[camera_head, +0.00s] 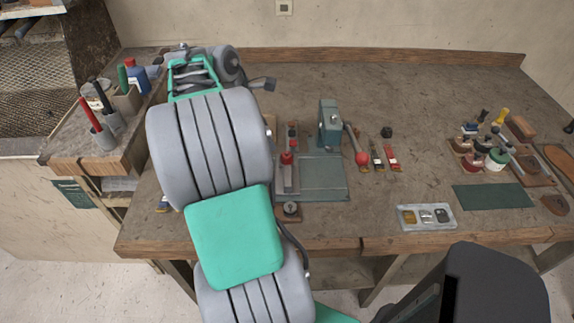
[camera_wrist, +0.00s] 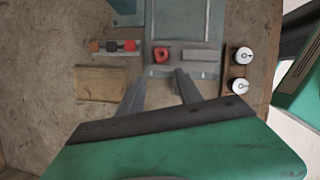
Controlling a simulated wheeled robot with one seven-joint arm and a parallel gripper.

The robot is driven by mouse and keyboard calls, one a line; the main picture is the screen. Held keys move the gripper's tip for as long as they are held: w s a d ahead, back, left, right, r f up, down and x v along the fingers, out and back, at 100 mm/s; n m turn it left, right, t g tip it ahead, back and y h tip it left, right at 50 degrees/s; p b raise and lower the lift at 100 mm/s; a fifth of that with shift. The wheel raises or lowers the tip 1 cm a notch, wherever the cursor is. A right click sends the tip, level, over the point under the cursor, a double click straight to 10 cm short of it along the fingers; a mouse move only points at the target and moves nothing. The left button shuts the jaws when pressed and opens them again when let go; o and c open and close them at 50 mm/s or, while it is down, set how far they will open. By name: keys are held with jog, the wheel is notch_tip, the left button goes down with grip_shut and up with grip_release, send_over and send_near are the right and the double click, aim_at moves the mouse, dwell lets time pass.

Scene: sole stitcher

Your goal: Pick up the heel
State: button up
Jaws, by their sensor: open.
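No piece can be surely told as the heel. In the wrist view my gripper (camera_wrist: 159,78) is open and empty, its two fingers apart over the bench near the edge of a grey-blue plate (camera_wrist: 185,22). A red part (camera_wrist: 162,55) lies ahead of the fingertips, and a grey bar (camera_wrist: 201,55) is beside it. A flat tan rectangle (camera_wrist: 102,82) lies left of the fingers. In the head view my arm hides the gripper. A small dark block (camera_head: 386,132) stands right of the press, and a grey tray (camera_head: 408,226) holds several small pieces.
The teal press (camera_head: 330,125) has a red-ended lever. Two white round knobs (camera_wrist: 243,55) (camera_wrist: 240,85) sit near the bench edge. A row of small dark and red parts (camera_wrist: 115,46) is at upper left. A green mat (camera_head: 493,196) and tools are at right.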

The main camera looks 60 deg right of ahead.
aim_at(286, 154)
jog(key=shift+s+d+f+n, duration=0.3)
jog(key=shift+s+d+f, duration=0.45)
jog(key=shift+s+f, duration=0.2)
jog(key=b+x, duration=0.1)
jog(key=x, duration=0.5)
jog(key=shift+s+d+f, duration=0.1)
jog(key=shift+s+d, duration=0.05)
jog(key=shift+s, duration=0.1)
grip_shut()
